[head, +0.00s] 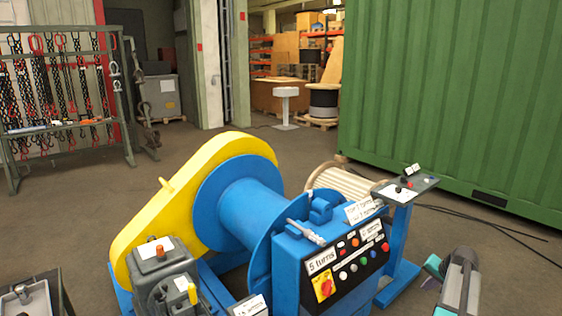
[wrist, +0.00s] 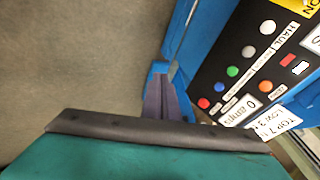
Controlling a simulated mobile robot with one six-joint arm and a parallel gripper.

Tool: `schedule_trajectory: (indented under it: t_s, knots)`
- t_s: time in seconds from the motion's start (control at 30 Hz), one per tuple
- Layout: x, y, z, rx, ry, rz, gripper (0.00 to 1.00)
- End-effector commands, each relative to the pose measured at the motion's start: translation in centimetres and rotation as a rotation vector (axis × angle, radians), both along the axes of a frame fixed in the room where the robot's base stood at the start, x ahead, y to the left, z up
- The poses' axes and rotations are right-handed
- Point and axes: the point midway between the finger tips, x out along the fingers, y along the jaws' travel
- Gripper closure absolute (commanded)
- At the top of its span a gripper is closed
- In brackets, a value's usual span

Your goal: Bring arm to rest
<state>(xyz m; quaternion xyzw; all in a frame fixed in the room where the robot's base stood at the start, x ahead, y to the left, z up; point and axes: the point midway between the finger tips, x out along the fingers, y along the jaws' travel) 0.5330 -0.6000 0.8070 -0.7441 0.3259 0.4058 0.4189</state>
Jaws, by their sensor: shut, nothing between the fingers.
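My gripper (wrist: 159,72) shows in the wrist view with its fingers together and nothing between them. It is over bare floor, to the left of the black control panel (wrist: 262,62) in that picture; the gap in depth is hard to judge. In the head view part of my arm (head: 460,284) shows at the lower right, to the right of the blue winch (head: 240,215). The fingertips cannot be made out clearly there. The winch has a yellow chain guard (head: 150,212) on its left, which looks closed, so any chain inside is hidden.
A small stand with a dark top (head: 418,186) is right of the control panel (head: 346,262). A grey gear unit (head: 165,275) sits at front left. A chain rack (head: 60,85) and a green container (head: 455,100) stand behind. Black cables (head: 480,216) lie on the open floor at right.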

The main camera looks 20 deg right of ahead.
Motion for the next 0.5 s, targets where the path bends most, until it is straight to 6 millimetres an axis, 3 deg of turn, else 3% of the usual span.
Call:
schedule_trajectory:
  t_s: [0.2,0.5]
  knots:
    - [5.0,7.5,-4.9,0.052,0.04,0.113,1.0]
    - [8.8,19.4,-12.1,0.116,0.124,0.273,1.0]
